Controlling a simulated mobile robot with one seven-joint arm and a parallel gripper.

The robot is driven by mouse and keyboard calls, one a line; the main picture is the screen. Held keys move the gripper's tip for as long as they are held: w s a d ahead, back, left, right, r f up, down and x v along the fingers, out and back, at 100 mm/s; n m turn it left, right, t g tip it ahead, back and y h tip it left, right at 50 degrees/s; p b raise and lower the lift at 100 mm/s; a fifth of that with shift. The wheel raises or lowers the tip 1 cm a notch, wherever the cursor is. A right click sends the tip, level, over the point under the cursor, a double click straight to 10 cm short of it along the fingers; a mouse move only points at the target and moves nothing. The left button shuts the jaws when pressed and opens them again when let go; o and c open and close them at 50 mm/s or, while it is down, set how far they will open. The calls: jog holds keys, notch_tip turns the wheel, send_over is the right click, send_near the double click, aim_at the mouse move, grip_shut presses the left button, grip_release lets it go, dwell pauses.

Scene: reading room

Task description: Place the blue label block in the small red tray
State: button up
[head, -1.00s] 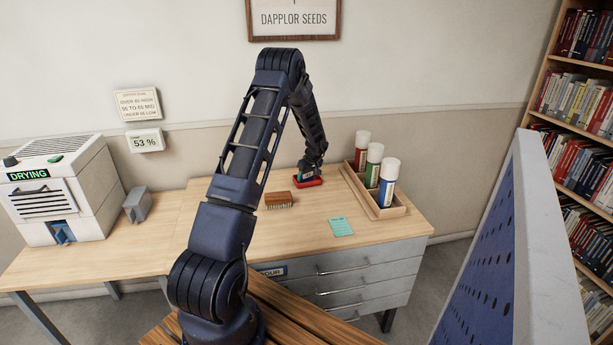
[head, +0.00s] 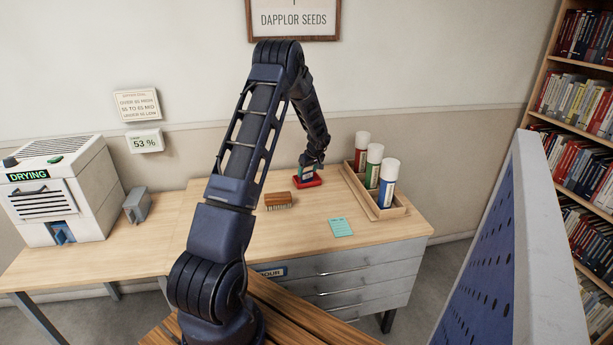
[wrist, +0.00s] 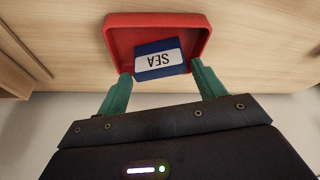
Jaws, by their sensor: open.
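The blue label block (wrist: 157,72), with a white "SEA" label, lies inside the small red tray (wrist: 117,33) in the wrist view, slightly turned. The red tray (head: 310,184) also shows in the head view, on the table below my gripper. My gripper (wrist: 160,75) is open. Its two green fingers stand apart at either side of the block, near the tray's near edge, with visible gaps to the block. In the head view my gripper (head: 307,172) is just above the tray, and its fingers are small there.
A brown brush (head: 278,200) lies left of the tray. A wooden holder (head: 398,212) with red, green and blue-labelled cylinders stands to the right. A teal note (head: 341,227) lies in front. A white drying machine (head: 62,192) stands far left. The table's middle-left is clear.

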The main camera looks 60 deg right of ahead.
jog(key=v, duration=0.8)
jog(key=w+a+r+n, duration=0.1)
jog(key=w+a+r, duration=1.3)
jog(key=w+a, duration=0.3)
jog(key=w+a+r, duration=0.2)
jog(key=a+r, duration=0.1)
jog(key=a, duration=0.4)
jog(key=w+a+r+n+y, duration=0.1)
jog(key=a+r, duration=0.2)
jog(key=a, duration=0.5)
jog(key=w+a+r, duration=0.2)
jog(key=a+r, duration=0.1)
jog(key=a, duration=0.4)
jog(key=s+a+r+n, duration=0.1)
jog(key=s+a+r, duration=0.2)
jog(key=a, duration=0.8)
jog(key=s+a+r+n, duration=0.1)
jog(key=s+a+r, duration=0.1)
jog(key=a, duration=0.9)
jog(key=s+a+f, duration=0.1)
jog(key=s+a, duration=1.3)
jog(key=shift+s+y, duration=0.4)
jog(key=shift+a, duration=0.1)
